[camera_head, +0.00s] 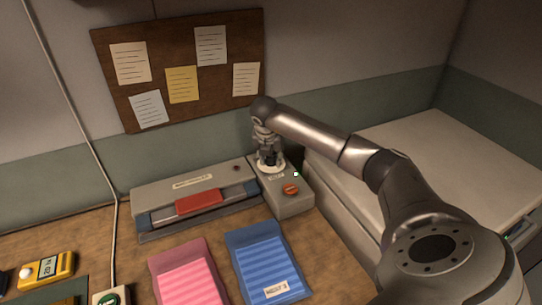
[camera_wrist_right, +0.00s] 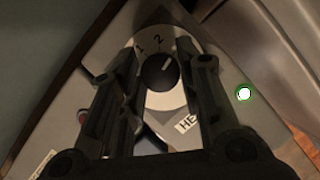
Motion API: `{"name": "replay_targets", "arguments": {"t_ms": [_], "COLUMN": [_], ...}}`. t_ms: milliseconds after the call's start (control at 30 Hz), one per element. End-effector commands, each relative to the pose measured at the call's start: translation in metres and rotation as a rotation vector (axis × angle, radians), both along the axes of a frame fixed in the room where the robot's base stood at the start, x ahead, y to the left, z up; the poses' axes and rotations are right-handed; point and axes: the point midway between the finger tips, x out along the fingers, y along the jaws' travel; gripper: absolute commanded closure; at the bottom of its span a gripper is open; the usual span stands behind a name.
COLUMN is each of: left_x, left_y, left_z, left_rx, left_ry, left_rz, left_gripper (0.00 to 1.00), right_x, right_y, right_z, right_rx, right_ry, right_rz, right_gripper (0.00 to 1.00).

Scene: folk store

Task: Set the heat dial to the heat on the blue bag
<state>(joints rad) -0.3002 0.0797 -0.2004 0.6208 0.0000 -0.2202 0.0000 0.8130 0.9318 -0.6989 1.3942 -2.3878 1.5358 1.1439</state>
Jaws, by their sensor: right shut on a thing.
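The heat dial (camera_wrist_right: 158,74) is a dark round knob with a light pointer line on a white numbered disc (camera_head: 271,168). The numbers 1 and 2 show; the pointer faces up and right in the right wrist view, a little right of the 2. Other marks are hidden by my fingers. My right gripper (camera_head: 268,155) points down over the disc, with its fingers on both sides of the knob, shut on it. The blue bag (camera_head: 262,255) lies on the bench with a white heat label (camera_head: 276,290), whose digit is too small to read surely. My left gripper is not in view.
The grey control box (camera_head: 293,206) has an orange switch (camera_head: 290,188) and a lit green lamp (camera_wrist_right: 244,93). A sealer with a red bar (camera_head: 199,202) is left of it. A pink bag (camera_head: 185,275) and a yellow timer (camera_head: 47,268) lie on the bench.

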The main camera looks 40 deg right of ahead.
Motion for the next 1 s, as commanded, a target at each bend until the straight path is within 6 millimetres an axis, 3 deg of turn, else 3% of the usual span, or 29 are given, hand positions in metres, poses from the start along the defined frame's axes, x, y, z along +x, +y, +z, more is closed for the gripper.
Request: {"name": "replay_targets", "arguments": {"t_ms": [200,233,367,767,1000], "left_x": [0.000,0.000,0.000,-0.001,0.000], "left_y": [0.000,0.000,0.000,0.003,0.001], "left_z": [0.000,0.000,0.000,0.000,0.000], "left_rx": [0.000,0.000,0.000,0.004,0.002], "left_ry": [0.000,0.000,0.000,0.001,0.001], "left_rz": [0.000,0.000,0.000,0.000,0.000], "left_gripper": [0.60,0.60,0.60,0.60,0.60], "right_x": [0.001,0.001,0.001,-0.001,-0.010], "right_y": [-0.001,-0.001,-0.001,0.001,0.014], "right_z": [0.001,0.001,0.001,0.006,0.045], "right_rx": [-0.001,-0.001,0.000,0.000,-0.002], "right_ry": [-0.004,-0.004,-0.003,-0.001,-0.006], "right_rz": [0.000,0.000,0.001,0.003,0.004], "right_gripper": [0.92,0.65,0.48,0.47,0.47]}}
